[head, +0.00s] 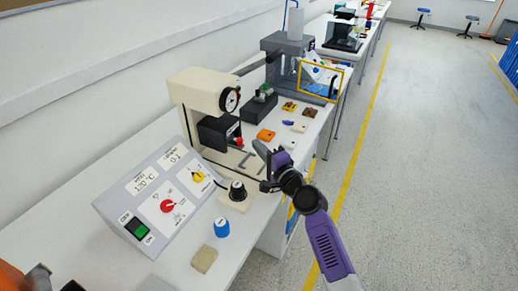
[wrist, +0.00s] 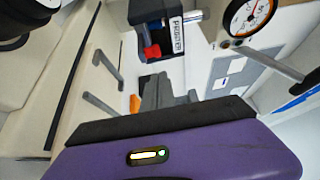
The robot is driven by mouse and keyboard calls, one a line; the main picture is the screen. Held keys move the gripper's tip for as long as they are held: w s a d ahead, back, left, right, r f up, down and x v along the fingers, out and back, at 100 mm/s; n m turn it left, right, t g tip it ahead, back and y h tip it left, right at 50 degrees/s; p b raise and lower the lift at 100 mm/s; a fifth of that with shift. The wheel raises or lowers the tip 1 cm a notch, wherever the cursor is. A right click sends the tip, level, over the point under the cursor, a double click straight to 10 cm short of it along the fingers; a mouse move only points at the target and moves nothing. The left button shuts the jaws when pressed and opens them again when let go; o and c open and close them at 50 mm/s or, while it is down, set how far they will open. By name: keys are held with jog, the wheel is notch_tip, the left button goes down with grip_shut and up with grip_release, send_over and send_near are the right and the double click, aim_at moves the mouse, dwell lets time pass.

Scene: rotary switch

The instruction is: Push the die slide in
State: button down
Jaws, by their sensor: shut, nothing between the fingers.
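A cream press (head: 195,92) with a round dial (head: 230,99) stands on the bench. Under its head is a black block (head: 216,132) with a red part (head: 239,142). In the wrist view the labelled black block (wrist: 150,12) and red part (wrist: 152,52) show beyond my fingers. Grey bars (wrist: 103,104) lie on the cream base; they also show in the head view (head: 244,160). I cannot tell for certain which part is the die slide. My gripper (head: 264,154) is shut and empty, in front of the press to the right, apart from the black block.
A sloped control panel (head: 160,195) with red and yellow knobs stands at the left front. A black knob on a cream base (head: 237,190), a blue cap (head: 221,228) and a tan block (head: 204,259) are near the bench edge. An orange piece (head: 266,135) lies behind my gripper.

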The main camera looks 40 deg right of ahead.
jog(key=s+a+b, duration=0.1)
jog(key=s, duration=1)
jog(key=shift+d+r+h, duration=0.1)
jog(key=shift+d+h, duration=0.2)
jog(key=s+a+n+g+y, duration=0.1)
jog(key=s+a+n, duration=0.5)
jog(key=s, duration=0.5)
jog(key=s+a+n+g+y, duration=0.1)
jog(key=s+a+n, duration=0.6)
jog(key=s, duration=0.4)
jog(key=s+a+n+g+y, duration=0.1)
jog(key=s+a+n, duration=0.6)
jog(key=s, duration=0.4)
jog(key=shift+s+a+y, duration=0.35)
jog(key=shift+a+y, duration=0.05)
jog(key=shift+a, duration=0.3)
